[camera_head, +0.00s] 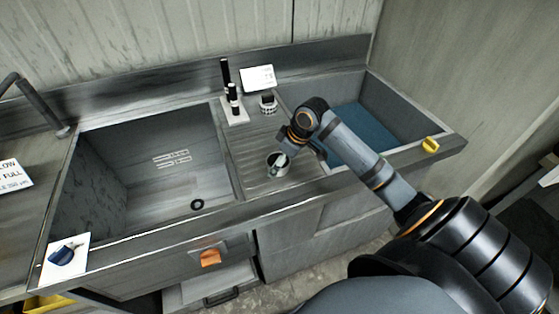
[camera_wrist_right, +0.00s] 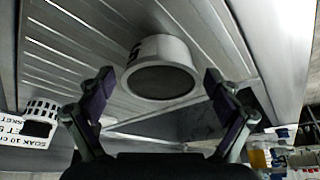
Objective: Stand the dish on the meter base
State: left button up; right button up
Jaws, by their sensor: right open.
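The dish, a small white round cup with a dark grey face and a dark mark on its side, stands on the ridged drainboard in the head view (camera_head: 277,172). It also shows in the right wrist view (camera_wrist_right: 158,48). My right gripper (camera_head: 284,158) is open at the dish, with its fingers spread to either side of it in the wrist view; I cannot tell whether they touch it. A white base (camera_head: 235,117) with black upright pieces stands behind on the drainboard and may be the meter base. My left gripper is not in view.
A perforated white basket (camera_head: 268,103) and a printed card (camera_head: 258,78) stand behind the dish. An empty sink (camera_head: 130,165) lies left, and a basin with a blue bottom (camera_head: 362,133) right. A white plate with a blue knob (camera_head: 65,255) sits front left. A yellow piece (camera_head: 430,145) is on the right rim.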

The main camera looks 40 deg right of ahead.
jog(key=shift+r, duration=0.4)
pick_arm(q)
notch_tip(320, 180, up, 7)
jog(key=p, duration=0.7)
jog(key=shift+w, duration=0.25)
pick_arm(e)
jog(key=v, duration=1.1)
jog(key=shift+s+r, duration=0.15)
jog(key=shift+r, duration=0.05)
jog(key=shift+d, duration=0.1)
